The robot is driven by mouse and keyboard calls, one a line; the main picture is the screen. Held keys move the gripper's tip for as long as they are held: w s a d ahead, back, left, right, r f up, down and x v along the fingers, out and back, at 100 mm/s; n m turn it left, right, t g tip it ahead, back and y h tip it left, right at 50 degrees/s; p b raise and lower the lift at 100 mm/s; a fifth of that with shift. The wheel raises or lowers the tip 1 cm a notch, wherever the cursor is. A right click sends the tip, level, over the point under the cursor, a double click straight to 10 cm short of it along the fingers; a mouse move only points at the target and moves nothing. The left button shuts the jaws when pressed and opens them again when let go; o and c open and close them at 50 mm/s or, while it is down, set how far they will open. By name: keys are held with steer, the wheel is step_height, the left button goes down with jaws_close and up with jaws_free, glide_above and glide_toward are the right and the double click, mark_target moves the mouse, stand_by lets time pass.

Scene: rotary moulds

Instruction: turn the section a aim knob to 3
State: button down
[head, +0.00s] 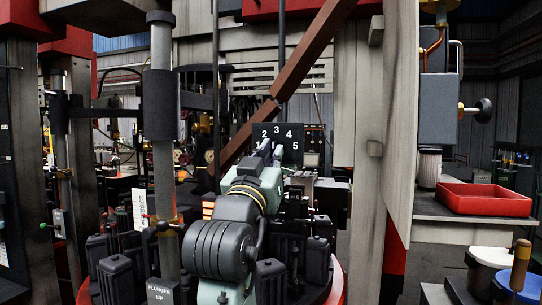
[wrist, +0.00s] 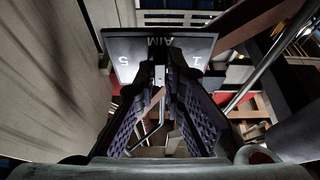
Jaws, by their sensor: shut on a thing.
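The aim dial plate (head: 291,133) is a dark panel with white numerals; 2, 3, 4 and 5 show in the head view, just beyond my gripper (head: 268,154). The plate also shows in the wrist view (wrist: 190,45), with AIM upside down between 5 on the left and 1 on the right. My gripper (wrist: 160,70) has its fingertips together at the plate's middle. The aim knob is mostly hidden between the fingers; a small pale grey piece (wrist: 163,73) shows there. Which numeral the knob points to cannot be told.
A dark red slanted beam (head: 315,45) passes above the plate. A grey vertical post (head: 162,130) stands left of my arm, and a pale upright panel (head: 401,110) stands at right. A red tray (head: 485,199) sits on a ledge further right.

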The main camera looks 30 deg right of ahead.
steer(key=c, duration=1.7)
jaws_free()
steer(key=v, duration=1.2)
steer(key=shift+a, duration=0.1)
